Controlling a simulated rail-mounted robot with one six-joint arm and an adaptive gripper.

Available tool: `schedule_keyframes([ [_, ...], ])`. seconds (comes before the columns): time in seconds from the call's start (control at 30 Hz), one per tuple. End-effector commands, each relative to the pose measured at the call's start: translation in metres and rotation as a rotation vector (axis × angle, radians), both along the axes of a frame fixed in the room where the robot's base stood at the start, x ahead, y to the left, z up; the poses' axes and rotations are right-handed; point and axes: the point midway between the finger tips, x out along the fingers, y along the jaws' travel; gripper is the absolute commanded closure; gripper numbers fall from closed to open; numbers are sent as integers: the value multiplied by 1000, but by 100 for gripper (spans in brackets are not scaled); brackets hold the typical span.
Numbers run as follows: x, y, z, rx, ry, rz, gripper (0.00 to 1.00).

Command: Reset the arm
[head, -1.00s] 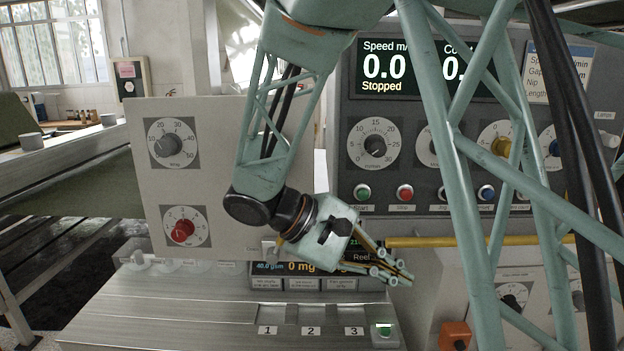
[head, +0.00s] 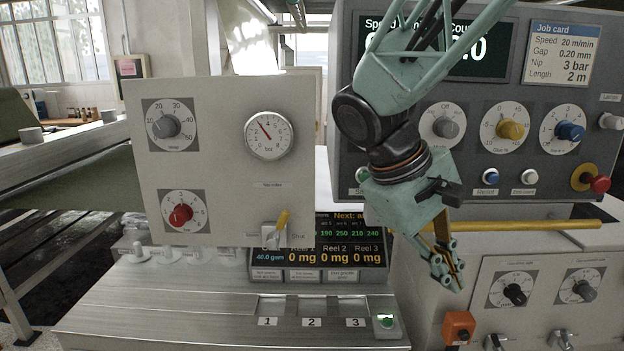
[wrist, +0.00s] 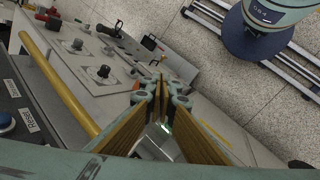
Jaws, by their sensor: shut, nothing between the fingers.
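My gripper (head: 447,272) hangs in front of the dark control panel (head: 470,75) in the head view, pointing down and slightly right. Its fingers are together with nothing between them. It is apart from the yellow bar (head: 530,226) and the panels around it. In the wrist view the closed fingertips (wrist: 160,92) are at the middle, above the machine front. My arm covers part of the speed display and some dials and buttons of the control panel.
A light panel (head: 225,110) with dials and a gauge stands at left. Below it are a reel readout (head: 319,257) and trays numbered 1 to 3 (head: 312,307). A lower panel with black knobs (head: 515,293) and an orange box (head: 458,327) are at right.

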Motion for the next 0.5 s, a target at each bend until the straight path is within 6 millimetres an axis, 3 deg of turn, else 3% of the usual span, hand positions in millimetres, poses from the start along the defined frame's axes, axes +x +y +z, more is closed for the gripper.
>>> schedule_keyframes([
  [0.5, -71, -5, 15, 167, -83, -106, 100],
])
